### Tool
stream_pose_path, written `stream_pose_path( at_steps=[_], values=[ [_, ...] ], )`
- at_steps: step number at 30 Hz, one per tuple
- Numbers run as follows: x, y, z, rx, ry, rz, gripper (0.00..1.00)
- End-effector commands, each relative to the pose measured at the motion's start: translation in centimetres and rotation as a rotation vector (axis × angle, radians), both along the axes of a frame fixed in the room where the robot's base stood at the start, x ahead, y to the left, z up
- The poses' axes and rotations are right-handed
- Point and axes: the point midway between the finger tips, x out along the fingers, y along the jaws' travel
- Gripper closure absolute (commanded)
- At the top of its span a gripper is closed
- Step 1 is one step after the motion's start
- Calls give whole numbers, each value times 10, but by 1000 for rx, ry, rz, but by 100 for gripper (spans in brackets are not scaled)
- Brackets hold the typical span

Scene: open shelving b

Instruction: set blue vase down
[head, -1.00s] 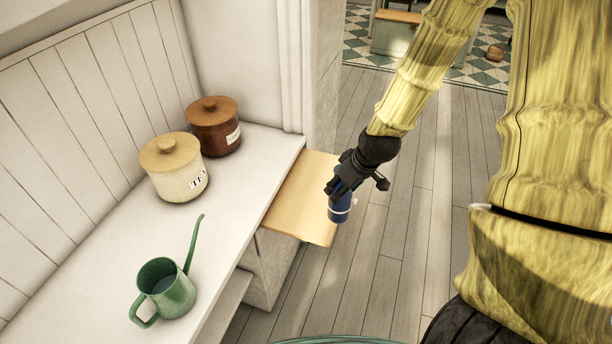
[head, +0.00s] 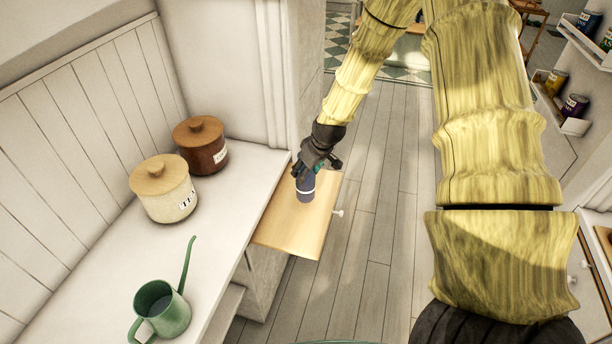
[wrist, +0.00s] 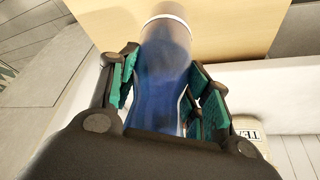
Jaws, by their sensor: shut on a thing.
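The blue vase (head: 306,189) has a pale band and is held in my gripper (head: 305,172). In the head view it shows below the fingers, over the light wooden board (head: 290,237) that juts out beside the white counter. I cannot tell whether its lower end touches the board. In the wrist view the vase (wrist: 162,75) lies between the teal-padded fingers of my gripper (wrist: 165,95), with its white-banded end pointing at the wood. The fingers are closed around its sides and hide part of it.
The white counter (head: 215,245) holds a cream TEA canister (head: 165,195), a brown canister (head: 203,150) and a green watering can (head: 162,312). A small white knob (head: 338,212) sticks out at the board's right edge. Open plank floor (head: 370,240) lies to the right.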

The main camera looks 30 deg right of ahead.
Motion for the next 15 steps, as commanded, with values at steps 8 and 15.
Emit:
stream_pose_path(
  at_steps=[8, 15],
  values=[
    [0, 0, -17, 3, 3, -2, 83],
    [0, 0, -32, 0, 0, -1, 83]
  ],
)
